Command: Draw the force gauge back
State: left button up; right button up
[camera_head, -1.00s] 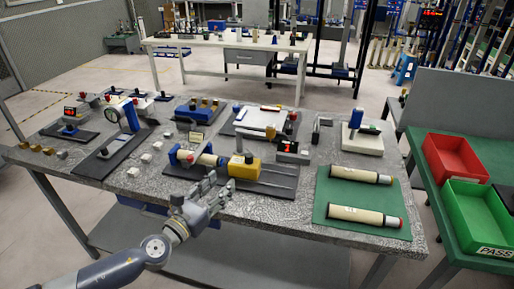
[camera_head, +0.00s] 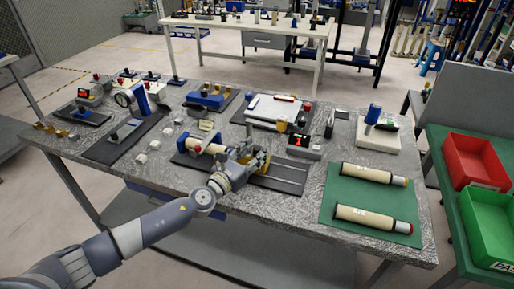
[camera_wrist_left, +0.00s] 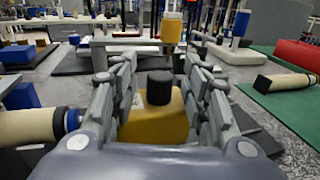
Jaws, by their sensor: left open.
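The yellow body that looks like the force gauge (camera_head: 264,161) sits on a dark railed base (camera_head: 286,180) near the table's front middle. In the left wrist view the yellow body (camera_wrist_left: 155,128) carries an upright black knob (camera_wrist_left: 160,87). My left gripper (camera_head: 248,157) is at it and partly hides it in the head view. In the left wrist view its fingers (camera_wrist_left: 160,90) are open, one on each side of the knob and body. Contact cannot be told. A cream cylinder (camera_head: 208,147) lies on the same base, left of the gripper. My right gripper is out of view.
A red display unit (camera_head: 298,141) stands just behind the rails. A green mat (camera_head: 345,207) with two cream cylinders lies to the right. Small white blocks (camera_head: 154,145) and other fixtures stand to the left. The rails right of the yellow body are bare.

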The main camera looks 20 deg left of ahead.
pick_arm(q)
jog(key=shift+w+d, duration=0.15)
jog(key=shift+w, duration=0.5)
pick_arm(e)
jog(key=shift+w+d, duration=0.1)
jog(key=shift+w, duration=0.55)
pick_arm(q)
jog(key=shift+c, duration=0.4)
grip_shut()
jog(key=shift+d+r, duration=0.1)
jog(key=shift+d, duration=0.3)
jog(key=d+p, duration=0.2)
jog(key=d, duration=0.2)
jog(key=shift+s+d, duration=0.2)
jog(key=shift+d, duration=0.1)
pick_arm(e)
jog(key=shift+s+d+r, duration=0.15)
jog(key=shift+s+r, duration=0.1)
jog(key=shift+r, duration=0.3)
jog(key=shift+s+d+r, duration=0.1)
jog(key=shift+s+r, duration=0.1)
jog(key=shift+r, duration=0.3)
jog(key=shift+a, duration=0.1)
